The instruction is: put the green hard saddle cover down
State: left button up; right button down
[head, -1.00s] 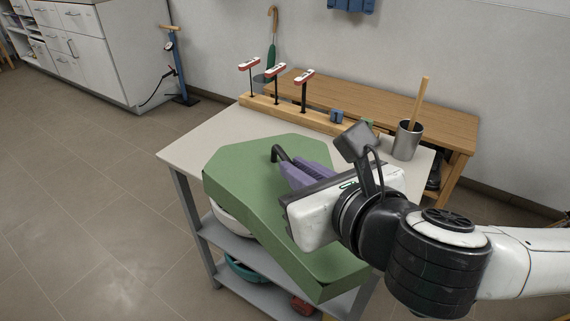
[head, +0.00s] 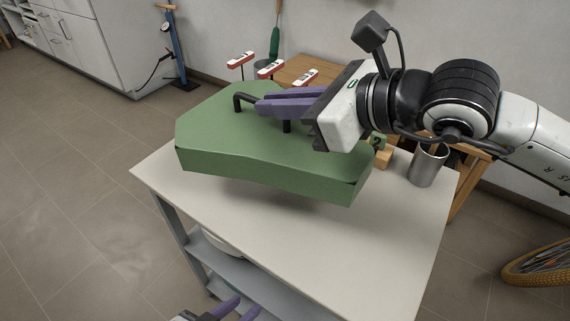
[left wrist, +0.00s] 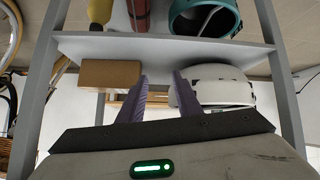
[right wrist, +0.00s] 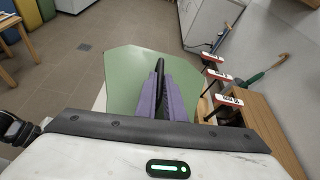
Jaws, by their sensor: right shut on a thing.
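The green hard saddle cover (head: 270,160) is a thick angular slab with a black handle (head: 243,99) on top. It hangs above the light tabletop (head: 330,235), with a shadow beneath it. My right gripper (head: 262,104) has its purple fingers shut on the handle. In the right wrist view the cover (right wrist: 125,75) extends ahead of the fingers (right wrist: 160,85), with the handle between them. My left gripper (head: 235,308) is low at the bottom edge of the head view. In the left wrist view its fingers (left wrist: 162,90) are apart and empty, facing the lower shelves.
Red-topped clamps (head: 270,69) stand behind the cover, and a metal cup (head: 428,165) stands at the table's right. The front of the tabletop is clear. The left wrist view shows a brown block (left wrist: 110,73), a white helmet-like object (left wrist: 222,88) and a teal item (left wrist: 205,18).

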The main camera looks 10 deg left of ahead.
aim_at(352, 165)
notch_tip(352, 165, down, 10)
jog(key=shift+b, duration=0.6)
jog(key=c, duration=1.9)
grip_release()
jog(key=shift+o, duration=0.2)
jog(key=v, duration=1.2)
jog(key=shift+r+p, duration=0.1)
jog(key=shift+p, duration=0.3)
